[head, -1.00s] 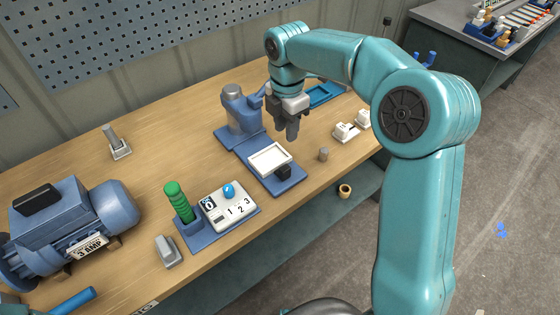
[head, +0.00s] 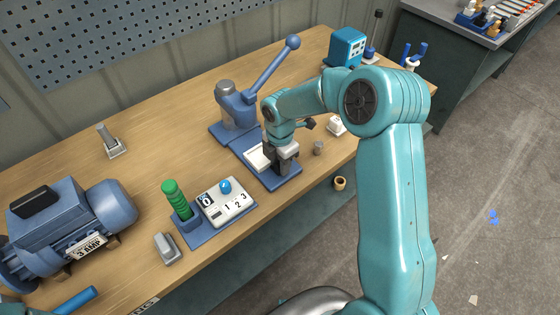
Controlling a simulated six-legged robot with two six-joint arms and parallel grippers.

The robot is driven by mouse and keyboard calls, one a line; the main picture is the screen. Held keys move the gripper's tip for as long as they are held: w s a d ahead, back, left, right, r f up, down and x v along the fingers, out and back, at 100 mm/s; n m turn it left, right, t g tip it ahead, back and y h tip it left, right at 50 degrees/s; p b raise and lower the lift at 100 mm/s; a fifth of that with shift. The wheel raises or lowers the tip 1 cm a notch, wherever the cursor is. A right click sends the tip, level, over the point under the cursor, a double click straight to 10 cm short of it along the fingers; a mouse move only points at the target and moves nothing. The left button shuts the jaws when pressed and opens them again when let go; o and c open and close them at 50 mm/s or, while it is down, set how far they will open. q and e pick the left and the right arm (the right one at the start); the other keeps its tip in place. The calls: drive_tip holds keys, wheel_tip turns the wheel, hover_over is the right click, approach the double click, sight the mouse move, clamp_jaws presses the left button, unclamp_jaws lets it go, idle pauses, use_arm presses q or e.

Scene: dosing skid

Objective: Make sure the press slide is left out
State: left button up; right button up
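The blue press (head: 238,108) stands on the wooden bench with its lever (head: 272,66) raised up to the right. Its slide, a pale tray (head: 257,157), lies out on the blue base plate (head: 286,184), on the near side of the press body. My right gripper (head: 283,170) is down at the near end of the slide and covers its black knob and part of the tray. Whether the fingers are apart or closed on the knob cannot be made out. My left gripper is not in view.
A control box (head: 229,203) with a blue knob and a green handle (head: 175,198) stand left of the press. A blue motor (head: 70,222) is at far left. A small grey cylinder (head: 319,148) stands just right of the base plate. A teal box (head: 345,48) is at the back.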

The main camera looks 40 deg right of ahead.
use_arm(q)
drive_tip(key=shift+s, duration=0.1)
use_arm(e)
drive_tip(key=shift+f, duration=0.15)
clamp_jaws()
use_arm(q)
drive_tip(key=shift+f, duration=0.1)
use_arm(e)
drive_tip(key=shift+s, duration=0.1)
drive_tip(key=shift+s+f, duration=0.1)
drive_tip(key=shift+s, duration=0.45)
unclamp_jaws()
drive_tip(key=shift+s, duration=0.15)
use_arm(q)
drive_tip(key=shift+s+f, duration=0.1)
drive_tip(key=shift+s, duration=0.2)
